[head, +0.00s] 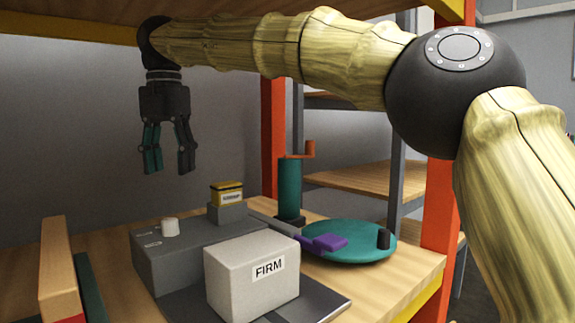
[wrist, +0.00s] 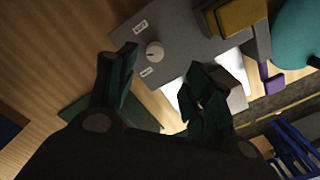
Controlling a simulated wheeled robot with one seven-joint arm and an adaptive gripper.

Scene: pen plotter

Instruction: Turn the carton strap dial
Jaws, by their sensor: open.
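The dial is a small white knob (head: 170,227) on top of a grey box (head: 190,252), with small labels beside it. In the wrist view the white dial (wrist: 155,51) sits on the grey box (wrist: 180,30) between two white labels. A pale carton (head: 252,278) marked FIRM stands in front of the grey box on a dark plate. My gripper (head: 168,172) points down with its fingers apart, empty, well above the grey box. In the wrist view my gripper's fingers (wrist: 160,75) frame the dial from below, apart from it.
A yellow block (head: 227,193) stands at the box's back right. A teal turntable (head: 345,254) with a black peg, a purple paddle (head: 322,242) and a teal crank post (head: 290,188) are to the right. A wooden upright (head: 57,268) is at left. Orange shelf posts (head: 441,190) flank the bench.

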